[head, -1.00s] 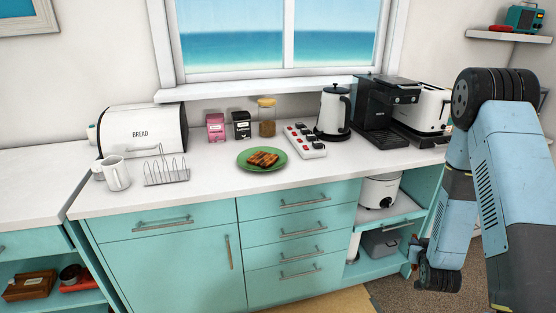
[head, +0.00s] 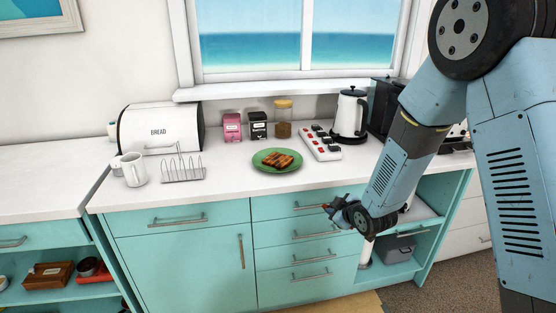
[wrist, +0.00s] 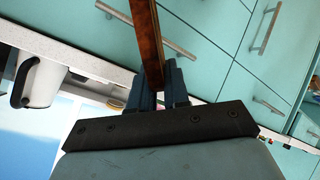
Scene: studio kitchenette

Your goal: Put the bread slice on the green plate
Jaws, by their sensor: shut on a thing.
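The green plate (head: 259,164) lies on the white counter and holds several browned pieces of toast (head: 276,158). My gripper (head: 330,208) is in front of the teal drawers, to the right of the plate and nearer to me. In the wrist view my gripper (wrist: 156,88) is shut on a thin brown slab, seen edge-on, which looks like the bread slice (wrist: 148,45). In the head view the slice is too small to make out clearly. The plate cannot be made out in the wrist view.
A toast rack (head: 183,170), mugs (head: 134,170) and a bread bin (head: 160,128) stand left of the plate. Jars (head: 283,119), a power strip (head: 321,145) and a kettle (head: 349,112) stand behind and right. Counter (head: 235,190) in front of the plate is clear.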

